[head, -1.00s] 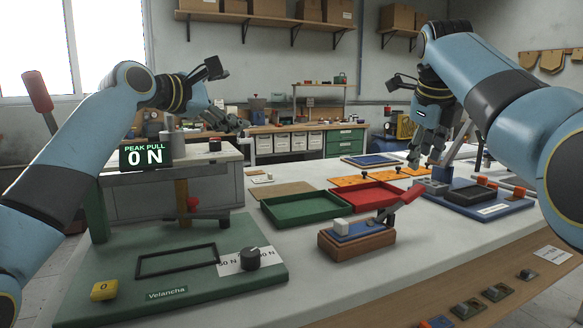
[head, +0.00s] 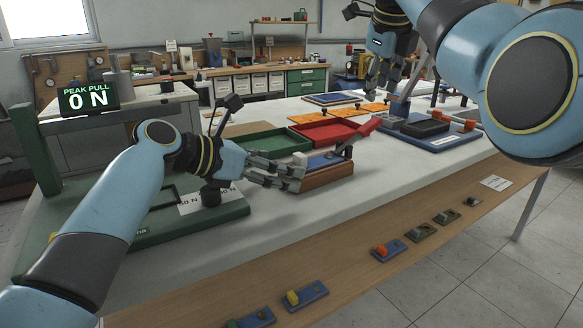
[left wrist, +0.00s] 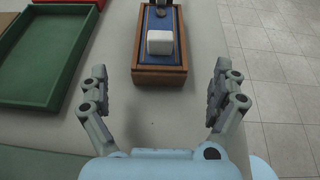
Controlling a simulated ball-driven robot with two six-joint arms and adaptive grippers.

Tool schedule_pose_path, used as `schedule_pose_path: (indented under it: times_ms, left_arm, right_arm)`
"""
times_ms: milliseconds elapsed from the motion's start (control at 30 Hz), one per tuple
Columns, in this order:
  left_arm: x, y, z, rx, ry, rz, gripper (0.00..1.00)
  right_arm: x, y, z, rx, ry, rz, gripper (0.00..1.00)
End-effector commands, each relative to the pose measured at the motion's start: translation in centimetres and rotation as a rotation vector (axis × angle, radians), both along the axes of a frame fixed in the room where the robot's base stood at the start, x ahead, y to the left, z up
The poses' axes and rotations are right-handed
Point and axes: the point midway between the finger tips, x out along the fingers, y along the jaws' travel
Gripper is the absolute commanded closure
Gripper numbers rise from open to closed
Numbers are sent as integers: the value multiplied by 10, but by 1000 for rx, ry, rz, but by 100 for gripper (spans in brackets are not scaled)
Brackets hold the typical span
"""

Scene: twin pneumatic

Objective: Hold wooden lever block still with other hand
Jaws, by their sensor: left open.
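The wooden lever block (head: 327,176) sits near the table's front edge in the head view, with a blue top plate, a white block (head: 300,158) on it and a red-handled lever (head: 364,127) tilted up to the right. My left gripper (head: 300,178) is open at the block's left end; its fingers partly cover that end. In the left wrist view the wooden lever block (left wrist: 160,75) lies ahead, roughly centred between the spread fingers, with clear gaps on both sides. My right gripper (head: 379,88) hangs over the far right of the table, away from the block; its finger opening is unclear.
A green tray (head: 247,145) and a red tray (head: 328,134) lie behind the block. A blue board (head: 440,142) with a dark pad is to its right. The green base with a knob (head: 210,193) is to the left. Bare table lies right of the block.

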Motion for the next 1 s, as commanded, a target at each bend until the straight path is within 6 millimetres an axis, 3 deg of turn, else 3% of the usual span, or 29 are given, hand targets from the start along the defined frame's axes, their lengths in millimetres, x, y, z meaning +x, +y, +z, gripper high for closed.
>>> schedule_pose_path:
  times_ms: [300, 700, 1000]
  left_arm:
    - [28, -35, -18, 0, 0, 0, 4]
    - [33, -40, -21, 2, -2, 0, 4]
    - [33, -40, -21, 2, -2, 0, 43]
  right_arm:
    - [0, 0, 0, 0, 0, 0, 62]
    - [0, 0, 0, 0, 0, 0, 62]
    - [0, 0, 0, 0, 0, 0, 62]
